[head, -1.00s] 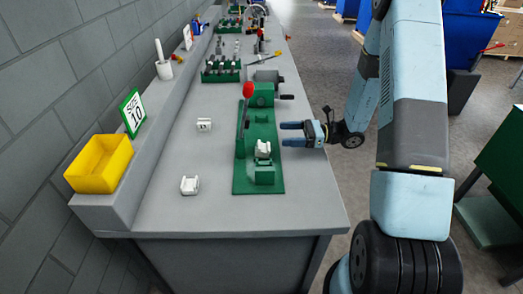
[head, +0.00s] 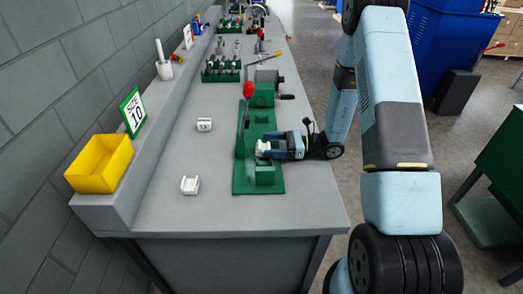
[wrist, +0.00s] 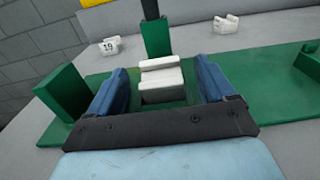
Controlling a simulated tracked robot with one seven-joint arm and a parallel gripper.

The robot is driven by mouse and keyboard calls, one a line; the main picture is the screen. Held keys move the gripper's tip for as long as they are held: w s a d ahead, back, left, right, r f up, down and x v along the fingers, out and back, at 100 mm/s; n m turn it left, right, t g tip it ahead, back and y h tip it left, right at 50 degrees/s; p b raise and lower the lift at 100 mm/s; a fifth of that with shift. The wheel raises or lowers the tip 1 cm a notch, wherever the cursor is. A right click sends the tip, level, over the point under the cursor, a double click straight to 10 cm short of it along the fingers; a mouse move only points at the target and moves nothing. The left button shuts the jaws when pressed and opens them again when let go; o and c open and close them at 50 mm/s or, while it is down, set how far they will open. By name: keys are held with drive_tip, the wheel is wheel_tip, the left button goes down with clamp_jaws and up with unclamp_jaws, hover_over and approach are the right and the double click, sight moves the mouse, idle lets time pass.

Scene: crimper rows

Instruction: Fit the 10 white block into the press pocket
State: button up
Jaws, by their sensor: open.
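A white stepped block (head: 262,147) stands on the green press base (head: 243,184), beside the lever post. In the wrist view this block (wrist: 161,86) lies between the two blue fingers of my gripper (wrist: 162,74), with a gap on each side. My gripper (head: 270,148) is open, reaching in from the right at the block's height. A second white block (head: 189,185), whose mark looks like 10 in the wrist view (wrist: 108,46), lies on the bench at the near left. A third white block (head: 204,125) with an unclear dark mark lies farther back. The block's underside is hidden.
The red-knobbed lever (head: 248,90) rises just left of my gripper. A green stop (head: 264,175) stands on the near side. A yellow bin (head: 100,164) and a size 10 sign (head: 133,112) are on the left ledge. Bench between the loose blocks is clear.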

drive_tip(key=shift+a, duration=0.85)
drive_tip(key=shift+c, duration=0.5)
drive_tip(key=c, duration=1.1)
